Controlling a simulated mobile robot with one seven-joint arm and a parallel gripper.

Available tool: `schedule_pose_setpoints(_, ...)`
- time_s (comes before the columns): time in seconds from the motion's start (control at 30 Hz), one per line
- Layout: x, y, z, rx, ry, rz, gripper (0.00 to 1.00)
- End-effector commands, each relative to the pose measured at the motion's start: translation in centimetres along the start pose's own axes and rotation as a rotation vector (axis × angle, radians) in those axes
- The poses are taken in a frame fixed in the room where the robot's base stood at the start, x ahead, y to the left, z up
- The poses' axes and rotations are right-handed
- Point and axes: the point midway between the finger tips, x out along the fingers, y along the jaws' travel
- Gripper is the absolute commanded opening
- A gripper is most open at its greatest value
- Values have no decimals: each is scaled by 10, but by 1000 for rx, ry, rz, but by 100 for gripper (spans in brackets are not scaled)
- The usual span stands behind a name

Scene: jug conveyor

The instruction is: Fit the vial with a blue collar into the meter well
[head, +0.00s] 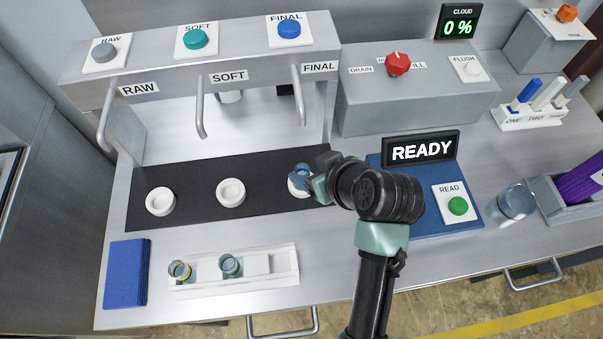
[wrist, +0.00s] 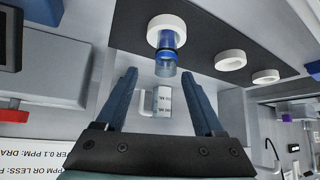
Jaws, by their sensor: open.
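The vial with the blue collar (wrist: 166,58) stands in the white ring at the right end of the black strip; it also shows in the head view (head: 302,169), partly hidden by my gripper. My gripper (wrist: 162,74) is open and empty. In the head view, my gripper (head: 306,183) is right at the vial. The blue meter (head: 460,226) has a READY display (head: 422,150); its well is not visible, with my arm in front.
Two empty white rings (head: 231,192) sit on the black strip (head: 195,197). A white rack (head: 285,283) holds a yellow-collared vial (head: 180,270) and a green-collared vial (head: 230,265). Labelled spouts (head: 298,95) hang above the strip. A clear jar (head: 516,203) stands right of the meter.

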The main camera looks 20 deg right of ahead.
Motion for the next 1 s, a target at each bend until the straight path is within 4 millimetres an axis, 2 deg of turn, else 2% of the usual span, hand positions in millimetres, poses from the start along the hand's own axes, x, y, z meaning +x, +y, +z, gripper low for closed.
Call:
schedule_pose_setpoints(0.27,22,-3,-1,-1,0,-1,70)
schedule_pose_setpoints(0.53,59,-8,1,0,-1,1,70)
schedule_pose_setpoints(0.87,66,-8,1,-1,1,2,70)
schedule_pose_setpoints(1.0,66,-8,1,0,1,2,46)
